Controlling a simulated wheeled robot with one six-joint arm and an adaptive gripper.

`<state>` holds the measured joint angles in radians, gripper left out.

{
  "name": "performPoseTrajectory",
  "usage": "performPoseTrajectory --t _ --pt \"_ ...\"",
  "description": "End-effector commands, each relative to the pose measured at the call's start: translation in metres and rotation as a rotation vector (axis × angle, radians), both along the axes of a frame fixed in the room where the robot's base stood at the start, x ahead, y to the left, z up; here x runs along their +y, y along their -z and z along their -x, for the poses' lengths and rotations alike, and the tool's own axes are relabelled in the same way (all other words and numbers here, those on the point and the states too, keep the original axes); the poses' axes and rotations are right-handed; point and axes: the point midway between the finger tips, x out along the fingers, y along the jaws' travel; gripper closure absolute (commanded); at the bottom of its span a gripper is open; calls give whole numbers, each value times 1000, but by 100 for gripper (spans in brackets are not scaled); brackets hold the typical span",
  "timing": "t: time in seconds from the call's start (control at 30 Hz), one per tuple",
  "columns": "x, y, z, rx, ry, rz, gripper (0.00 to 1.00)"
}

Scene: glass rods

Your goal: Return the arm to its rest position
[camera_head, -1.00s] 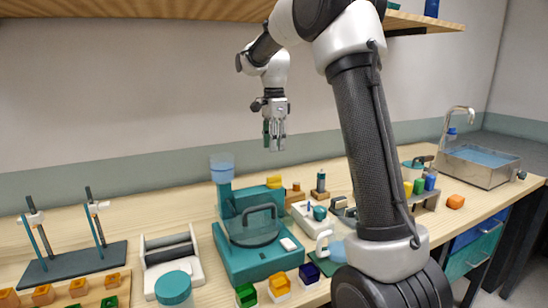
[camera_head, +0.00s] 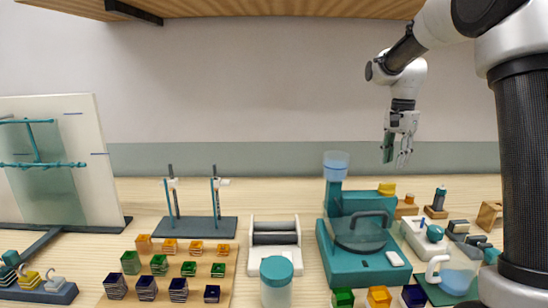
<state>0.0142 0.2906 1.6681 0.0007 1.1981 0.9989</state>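My gripper (camera_head: 396,148) hangs in the air at the upper right of the head view, pointing down in front of the wall. Its two fingertips look apart, with a dark green part on the left side and a grey finger on the right. I see nothing held between them. My arm comes in from the right edge, its upper part partly cut off by the frame.
Below stand a rod rack (camera_head: 196,227), a wooden block tray (camera_head: 230,262), a white roller stand (camera_head: 255,255), a jar (camera_head: 276,289) and a jug (camera_head: 457,274). A wooden shelf (camera_head: 280,8) runs overhead. A white board (camera_head: 75,190) stands at the left. Air left of the gripper is clear.

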Motion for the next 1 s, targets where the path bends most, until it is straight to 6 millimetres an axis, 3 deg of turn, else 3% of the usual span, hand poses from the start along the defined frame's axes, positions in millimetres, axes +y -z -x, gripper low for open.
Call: performPoseTrajectory --t 0.3,0.5,0.6,0.7,0.8,1.0 --pt "3 -5 129 -60 -660 10 66" --pt "5 -7 229 -150 -953 62 66" --pt "6 -2 271 -200 -1009 94 66" --pt "7 0 301 -248 -1007 120 66" --pt "7 -4 315 -298 -1004 147 66" --pt "7 -17 319 -355 -1001 179 66"
